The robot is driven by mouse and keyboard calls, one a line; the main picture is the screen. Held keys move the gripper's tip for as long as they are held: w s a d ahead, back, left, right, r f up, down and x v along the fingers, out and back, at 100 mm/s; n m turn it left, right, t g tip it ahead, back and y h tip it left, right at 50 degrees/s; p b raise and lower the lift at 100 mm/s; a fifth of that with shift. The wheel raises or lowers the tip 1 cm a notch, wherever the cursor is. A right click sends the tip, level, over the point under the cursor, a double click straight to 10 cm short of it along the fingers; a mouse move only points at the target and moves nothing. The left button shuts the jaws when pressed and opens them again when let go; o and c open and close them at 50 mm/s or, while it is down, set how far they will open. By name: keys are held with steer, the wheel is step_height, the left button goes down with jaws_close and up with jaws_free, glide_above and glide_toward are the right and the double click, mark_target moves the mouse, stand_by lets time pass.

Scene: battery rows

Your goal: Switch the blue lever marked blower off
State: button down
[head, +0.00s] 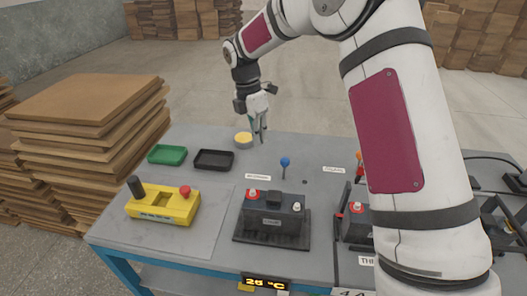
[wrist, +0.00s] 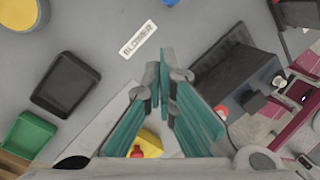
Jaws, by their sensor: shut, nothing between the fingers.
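The blue lever (head: 285,162) stands on the table behind the battery, its round knob up on a thin stem. A white label (head: 258,176) lies to its left in the head view; in the wrist view the label (wrist: 138,38) reads BLOWER. Only a bit of blue, apparently the lever knob (wrist: 170,2), shows at the top edge there. My gripper (head: 262,138) is shut and empty, above the table's back part, to the left of the lever and apart from it. Its teal fingers (wrist: 166,75) are together in the wrist view.
A black battery (head: 272,222) sits in front of the lever. A yellow box (head: 165,207), green tray (head: 167,155), black tray (head: 214,160) and yellow round thing (head: 243,138) are left. An orange lever (head: 360,157) and second battery stand right, partly behind my arm.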

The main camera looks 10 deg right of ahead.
steer(key=r, duration=0.2)
steer(key=w+r, duration=0.1)
steer(key=shift+w+a+r, duration=0.1)
steer(key=shift+r, duration=0.3)
steer(key=s+d+r+m+t+p, duration=0.1)
steer(key=s+d+r+m, duration=0.1)
steer(key=s+r+m, duration=0.45)
steer(key=s+d+r+m+t, duration=0.15)
steer(key=s+r+m, duration=0.25)
steer(key=s+r, duration=0.6)
steer(key=s+d+f+m+t+p, duration=0.1)
steer(key=s+m, duration=0.5)
steer(key=s, duration=0.5)
steer(key=s+d+f+m+t+y, duration=0.1)
steer(key=s+m, duration=0.5)
steer(key=s, duration=0.6)
steer(key=shift+f+t+y+p, duration=0.3)
steer(key=shift+f+t+p, duration=0.15)
steer(key=shift+f, duration=0.1)
